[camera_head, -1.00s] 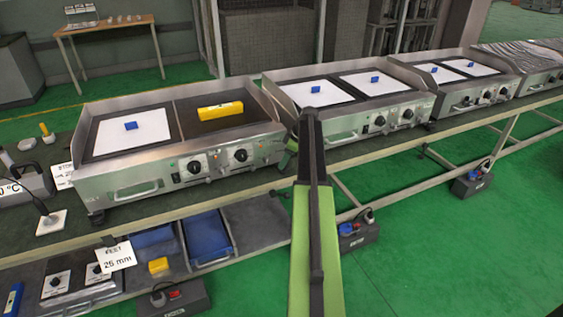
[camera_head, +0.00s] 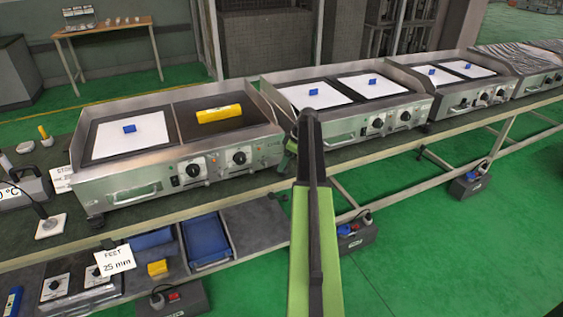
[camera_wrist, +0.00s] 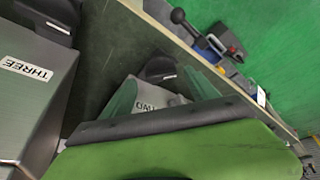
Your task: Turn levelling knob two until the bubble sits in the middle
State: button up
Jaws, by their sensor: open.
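A yellow spirit level (camera_head: 219,114) lies on the dark right half of the nearest griddle (camera_head: 130,184); its bubble is too small to read. My gripper (camera_head: 291,146) is at that griddle's right front corner, mostly hidden behind my arm. In the wrist view my gripper (camera_wrist: 165,82) is open, its two green fingers apart. A dark knob-like foot (camera_wrist: 160,68) shows just beyond and between them, beside a metal part with a partly covered, upside-down label (camera_wrist: 150,107), possibly TWO. Contact with the knob cannot be told. A steel face marked THREE (camera_wrist: 27,69) is at left.
More griddles (camera_head: 345,98) stand close on the right along the same bench. A lower shelf holds blue trays (camera_head: 207,241), a small yellow block (camera_head: 157,268) and a FEET 25 mm card (camera_head: 115,261).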

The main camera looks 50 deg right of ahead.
jog(key=p+v, duration=1.4)
jog(key=v, duration=0.2)
jog(key=shift+s+r, duration=0.15)
jog(key=shift+r, duration=0.05)
